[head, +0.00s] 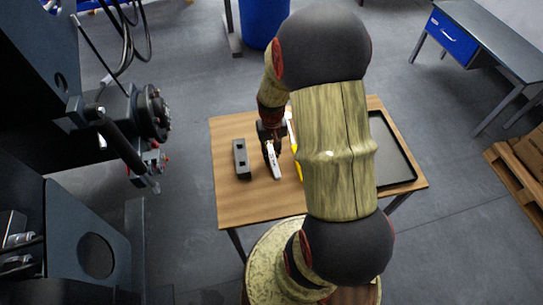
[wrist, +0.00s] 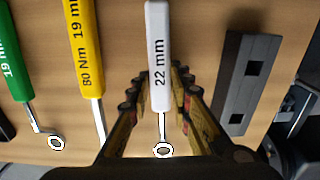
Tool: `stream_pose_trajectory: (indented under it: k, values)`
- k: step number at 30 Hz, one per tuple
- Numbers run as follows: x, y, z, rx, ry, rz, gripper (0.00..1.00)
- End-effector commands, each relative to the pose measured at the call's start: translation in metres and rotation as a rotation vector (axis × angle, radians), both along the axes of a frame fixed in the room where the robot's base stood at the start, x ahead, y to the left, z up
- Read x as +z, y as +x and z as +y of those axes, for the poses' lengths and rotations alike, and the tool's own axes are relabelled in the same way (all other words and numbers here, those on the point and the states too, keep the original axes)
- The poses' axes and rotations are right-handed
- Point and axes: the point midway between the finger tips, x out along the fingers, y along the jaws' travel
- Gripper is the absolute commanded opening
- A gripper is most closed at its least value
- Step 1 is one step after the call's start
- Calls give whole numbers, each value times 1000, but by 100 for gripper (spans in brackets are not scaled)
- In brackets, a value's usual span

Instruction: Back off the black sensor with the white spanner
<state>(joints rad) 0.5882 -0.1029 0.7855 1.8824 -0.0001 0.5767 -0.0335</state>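The white spanner (wrist: 158,60), marked 22 mm, lies on the wooden table with its ring end towards my palm in the wrist view. It also shows in the head view (head: 275,164). My gripper (wrist: 160,72) points down at it, with one finger on each side of the white handle. The fingers look open, with the tips close beside the handle; contact is hard to judge. My gripper shows in the head view (head: 270,140), partly hidden by my arm. I cannot pick out the black sensor for certain among the dark parts of the chassis at left.
A yellow spanner (wrist: 86,50) and a green spanner (wrist: 16,60) lie left of the white one. A dark block with square holes (wrist: 246,80) lies to its right. The table (head: 235,205) also holds a black tray (head: 393,155). The dark chassis (head: 60,200) stands at left.

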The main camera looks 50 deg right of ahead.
Motion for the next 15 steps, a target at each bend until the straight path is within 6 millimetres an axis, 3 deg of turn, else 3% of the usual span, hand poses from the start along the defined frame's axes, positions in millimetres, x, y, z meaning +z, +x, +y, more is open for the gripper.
stream_pose_trajectory:
  k: [9,15]
  values:
    - [0,0,0,0,0,0,0]
    - [0,0,0,0,0,0,0]
